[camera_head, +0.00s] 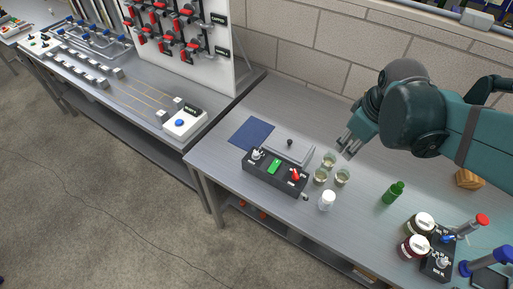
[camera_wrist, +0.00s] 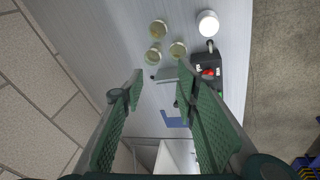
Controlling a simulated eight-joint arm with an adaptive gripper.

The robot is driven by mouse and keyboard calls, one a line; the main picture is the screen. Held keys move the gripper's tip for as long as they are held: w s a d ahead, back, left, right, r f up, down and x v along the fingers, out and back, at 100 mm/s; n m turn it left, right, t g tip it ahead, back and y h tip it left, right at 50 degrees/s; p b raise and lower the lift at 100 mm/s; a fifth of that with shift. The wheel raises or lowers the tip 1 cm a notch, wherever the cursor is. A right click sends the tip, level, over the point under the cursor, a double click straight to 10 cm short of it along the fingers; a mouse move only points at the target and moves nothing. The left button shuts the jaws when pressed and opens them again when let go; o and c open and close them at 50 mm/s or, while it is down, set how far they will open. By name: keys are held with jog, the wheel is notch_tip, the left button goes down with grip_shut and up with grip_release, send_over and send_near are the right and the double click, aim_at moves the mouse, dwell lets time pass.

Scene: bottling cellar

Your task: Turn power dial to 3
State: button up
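A black control box (camera_head: 284,182) stands on the grey bench in the head view. It carries a silver knob (camera_head: 257,154) at its left, a green lit part (camera_head: 274,166) in the middle and a red knob (camera_head: 296,174) at its right. The box (camera_wrist: 206,60) and its red knob (camera_wrist: 208,73) also show in the wrist view, partly hidden by a finger. I cannot read the dial marks or tell which knob is the power dial. My gripper (camera_head: 349,145) is open and empty above the bench, behind and right of the box, touching nothing. Its fingers (camera_wrist: 160,78) are spread apart.
Several small glasses (camera_head: 328,160) and a white bottle (camera_head: 327,200) stand right of the box. A grey lidded plate (camera_head: 288,146) lies behind it. A green bottle (camera_head: 393,192), jars (camera_head: 423,224) and another black box (camera_head: 437,265) stand further right. A brick wall (camera_head: 300,40) rises behind.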

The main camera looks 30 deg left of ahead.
jog(key=a+f+n+g+p, duration=0.1)
jog(key=a+f+n+p, duration=0.15)
jog(key=a, duration=0.55)
jog(key=a+f+n+g+p, duration=0.1)
jog(key=a+n, duration=0.3)
jog(key=a, duration=0.3)
jog(key=n+h+p, duration=0.1)
jog(key=n+p, duration=0.3)
jog(key=n, duration=0.2)
send_over(256, 153)
jog(key=shift+g, duration=0.4)
notch_tip(256, 153, down, 7)
jog(key=shift+r, duration=0.2)
jog(key=shift+f, duration=0.15)
jog(key=shift+f+b, duration=0.3)
jog(key=shift+f, duration=3.45)
jog(key=c, duration=0.9)
